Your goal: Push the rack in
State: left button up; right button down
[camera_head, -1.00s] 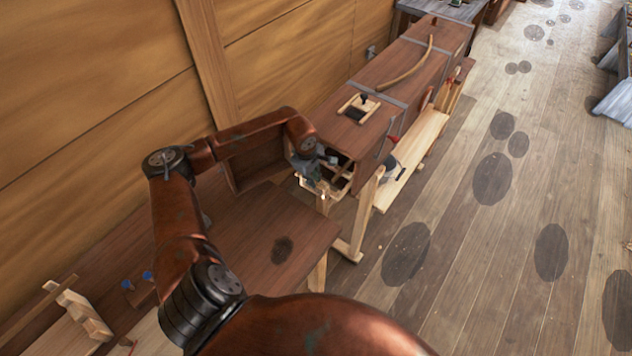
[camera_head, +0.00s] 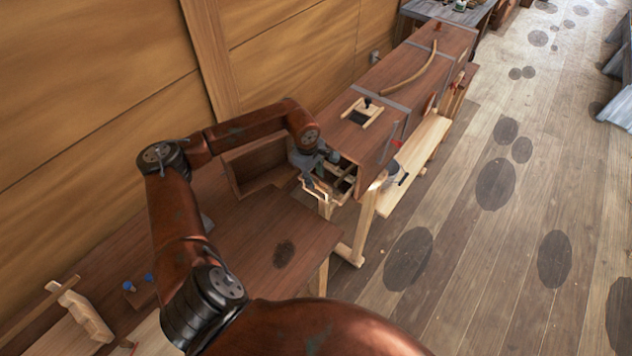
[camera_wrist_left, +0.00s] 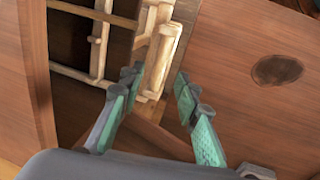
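The rack (camera_head: 317,192) is a pale wooden slatted frame at the open near end of a long brown wooden box (camera_head: 420,72). Part of it sticks out of the opening; the rest is hidden inside. In the left wrist view, the rack's pale end (camera_wrist_left: 164,45) is just ahead of my left gripper (camera_wrist_left: 157,84). The green-padded fingers are apart, with a gap between them; I cannot tell whether they touch the rack. In the head view, my left gripper (camera_head: 314,178) is at the box mouth, partly hiding the rack. My right gripper is not seen.
A brown tabletop (camera_head: 250,240) with a dark stain lies in front of the opening. A wooden panel (camera_head: 255,165) stands left of the box mouth. A pale plank bench (camera_head: 415,165) runs along the box's right side. The floor (camera_head: 470,260) farther right is clear.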

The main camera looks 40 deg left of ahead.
pick_arm(q)
notch_tip(320, 180, up, 7)
jog(key=s, duration=0.1)
jog(key=shift+s+r, duration=0.2)
jog(key=shift+s, duration=0.05)
